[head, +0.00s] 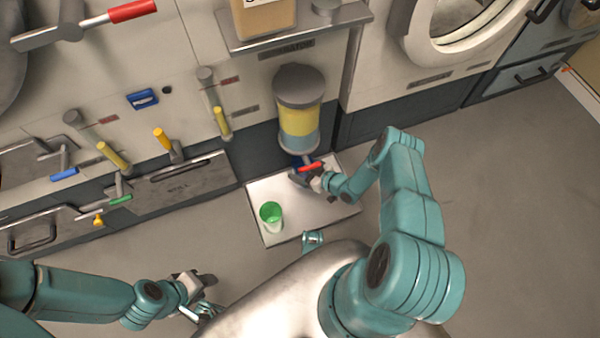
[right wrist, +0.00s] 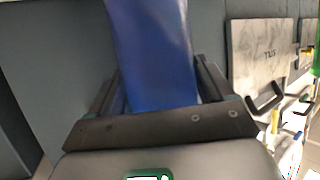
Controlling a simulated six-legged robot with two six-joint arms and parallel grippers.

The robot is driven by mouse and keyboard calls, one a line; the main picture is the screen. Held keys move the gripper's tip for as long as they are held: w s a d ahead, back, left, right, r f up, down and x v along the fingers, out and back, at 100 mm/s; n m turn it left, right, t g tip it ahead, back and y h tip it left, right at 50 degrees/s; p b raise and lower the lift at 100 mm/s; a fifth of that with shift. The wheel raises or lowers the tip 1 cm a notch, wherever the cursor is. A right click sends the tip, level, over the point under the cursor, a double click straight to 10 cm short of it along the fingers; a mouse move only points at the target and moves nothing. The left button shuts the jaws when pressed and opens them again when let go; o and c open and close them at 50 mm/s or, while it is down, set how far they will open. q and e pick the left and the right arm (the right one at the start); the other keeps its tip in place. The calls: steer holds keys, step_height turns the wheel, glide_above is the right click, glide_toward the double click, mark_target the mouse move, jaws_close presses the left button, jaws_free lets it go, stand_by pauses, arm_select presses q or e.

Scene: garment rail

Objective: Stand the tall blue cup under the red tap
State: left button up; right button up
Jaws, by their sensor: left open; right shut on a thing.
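The tall blue cup (right wrist: 150,55) fills the middle of the right wrist view between the fingers of my right gripper (right wrist: 155,110), which is shut on it. In the head view a small part of the blue cup (head: 296,161) shows beside my right gripper (head: 303,174), just below the dispenser (head: 298,118). The red tap (head: 311,167) shows right at that gripper; the gripper and tap hide most of the cup, so I cannot tell whether its base touches the tray. My left gripper (head: 208,293) is open and empty at the lower left, away from the tray.
A white tray (head: 325,212) lies below the dispenser, with a green cup (head: 271,216) on its near left part. Several yellow, blue and green handles stick out from the wall panels at left. A shelf (head: 340,22) is above the dispenser. The floor at right is clear.

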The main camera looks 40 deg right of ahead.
steer(key=f+b, duration=0.1)
steer(key=w+f+b, duration=0.1)
steer(key=f, duration=0.1)
steer(key=shift+a+f, duration=0.15)
steer(key=shift+a, duration=0.05)
steer(key=shift+f, duration=0.25)
steer(key=shift+r, duration=0.2)
steer(key=shift+f, duration=0.25)
steer(key=o, duration=1)
steer(key=shift+c, duration=0.2)
steer(key=shift+r, duration=0.1)
